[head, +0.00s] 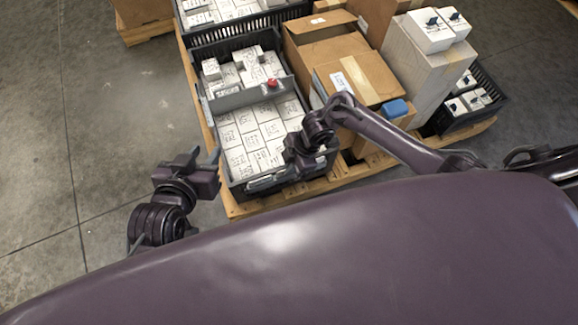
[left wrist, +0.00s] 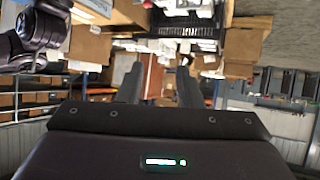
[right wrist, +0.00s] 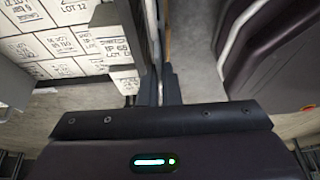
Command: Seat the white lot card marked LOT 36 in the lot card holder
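My right gripper (head: 268,181) is low over the near end of the front black crate (head: 213,104). Its fingers (right wrist: 163,90) are close together in the right wrist view, beside the crate's white boxes. A thin pale strip shows between them; I cannot tell whether it is a card edge. My left gripper (head: 203,157) is left of the crate, above the floor. Its fingers (left wrist: 157,85) are apart and empty. I cannot make out a card marked LOT 36 or its holder in any view.
The crate holds rows of white marked boxes (head: 258,135). Cardboard boxes (head: 335,60) and another black crate (head: 484,98) stand to the right on the wooden pallet (head: 240,210). The floor at left is clear.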

